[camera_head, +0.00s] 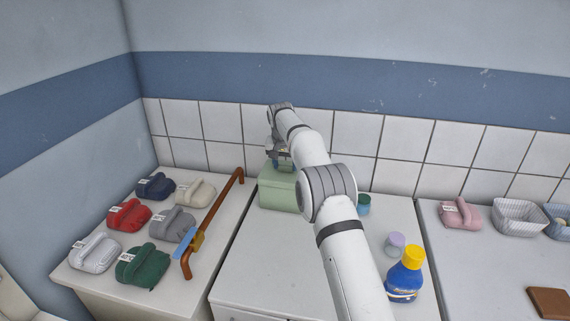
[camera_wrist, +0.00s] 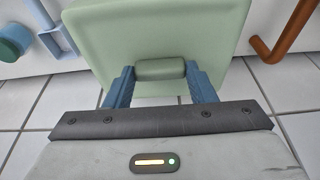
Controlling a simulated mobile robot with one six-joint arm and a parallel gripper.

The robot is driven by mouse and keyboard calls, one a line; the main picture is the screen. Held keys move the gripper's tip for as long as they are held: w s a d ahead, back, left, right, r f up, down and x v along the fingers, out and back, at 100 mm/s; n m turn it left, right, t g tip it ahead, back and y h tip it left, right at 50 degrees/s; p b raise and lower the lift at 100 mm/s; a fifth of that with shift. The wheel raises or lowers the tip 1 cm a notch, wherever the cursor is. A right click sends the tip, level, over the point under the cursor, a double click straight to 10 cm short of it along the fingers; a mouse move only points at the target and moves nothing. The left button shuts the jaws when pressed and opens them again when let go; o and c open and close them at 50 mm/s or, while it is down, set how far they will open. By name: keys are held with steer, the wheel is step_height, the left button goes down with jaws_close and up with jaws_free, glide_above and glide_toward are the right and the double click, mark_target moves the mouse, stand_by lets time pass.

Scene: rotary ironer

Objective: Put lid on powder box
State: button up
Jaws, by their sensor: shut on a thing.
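The pale green powder box (camera_head: 279,192) stands at the back of the middle white counter, near the tiled wall. My gripper (camera_head: 281,160) is over the box top in the head view. In the wrist view, the blue fingers of my gripper (camera_wrist: 160,82) are shut on a darker green handle (camera_wrist: 160,69) on the pale green lid (camera_wrist: 155,32). The lid is at the box top; I cannot tell if it is seated or slightly above the rim. My arm hides part of the box's right side.
A teal jar (camera_head: 363,204), a lilac cup (camera_head: 394,244) and a blue bottle with yellow cap (camera_head: 405,278) stand right of my arm. A brown rail (camera_head: 212,222) and several folded cloth bundles (camera_head: 171,224) lie left. A light blue item (camera_wrist: 57,28) is beside the box.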

steer(key=shift+a+f, duration=0.1)
steer(key=shift+f, duration=0.25)
stand_by(0.5)
steer(key=o, duration=1.5)
steer(key=shift+r+p, duration=1.2)
steer(key=shift+r, duration=2.3)
